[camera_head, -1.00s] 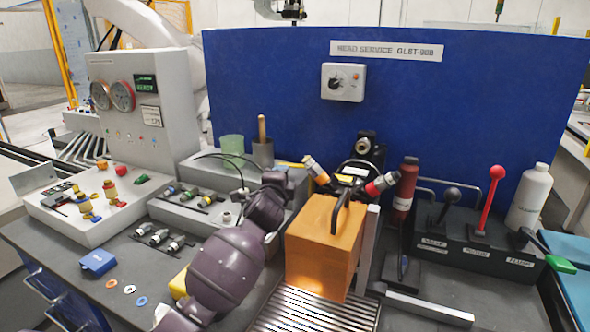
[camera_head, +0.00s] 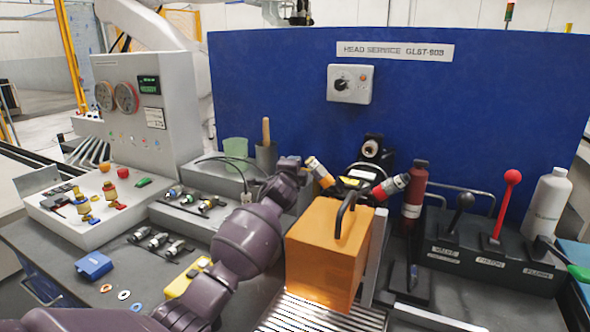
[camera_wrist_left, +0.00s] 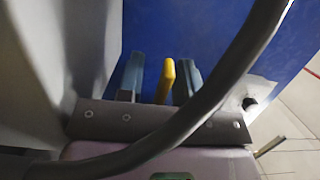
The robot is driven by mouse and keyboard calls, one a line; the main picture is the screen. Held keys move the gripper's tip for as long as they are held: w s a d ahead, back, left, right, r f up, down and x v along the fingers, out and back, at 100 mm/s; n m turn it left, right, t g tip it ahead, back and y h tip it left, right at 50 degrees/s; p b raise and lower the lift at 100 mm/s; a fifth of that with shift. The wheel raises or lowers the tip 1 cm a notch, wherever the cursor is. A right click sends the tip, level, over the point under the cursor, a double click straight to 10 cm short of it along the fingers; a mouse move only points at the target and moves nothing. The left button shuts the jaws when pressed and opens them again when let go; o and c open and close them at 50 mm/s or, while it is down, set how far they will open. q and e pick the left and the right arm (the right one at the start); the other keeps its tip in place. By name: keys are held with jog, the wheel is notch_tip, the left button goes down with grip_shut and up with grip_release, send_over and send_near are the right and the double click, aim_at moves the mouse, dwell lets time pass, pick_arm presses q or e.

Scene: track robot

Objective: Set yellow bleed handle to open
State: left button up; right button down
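A yellow bar (camera_wrist_left: 167,80), which looks like the bleed handle, stands upright between the two blue-grey fingers of my left gripper (camera_wrist_left: 158,80) in the left wrist view. The fingers are apart. The bar is close to the right finger, with a gap to the left one; I cannot tell whether it touches. In the head view my left arm reaches from the lower left to behind the orange box, and its hand (camera_head: 289,166) is near the blue panel. My right gripper is not in view.
An orange box (camera_head: 328,255) with a black handle stands right of my left forearm. A black device with coloured connectors (camera_head: 358,178) is behind it. A lever block (camera_head: 490,262) and white bottle (camera_head: 548,208) are at right. A dark hose crosses the wrist view (camera_wrist_left: 225,80).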

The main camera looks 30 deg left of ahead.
pick_arm(q)
jog(key=shift+w+a, duration=0.1)
jog(key=shift+w, duration=0.05)
jog(key=c, duration=0.4)
grip_shut()
jog(key=shift+r, duration=0.1)
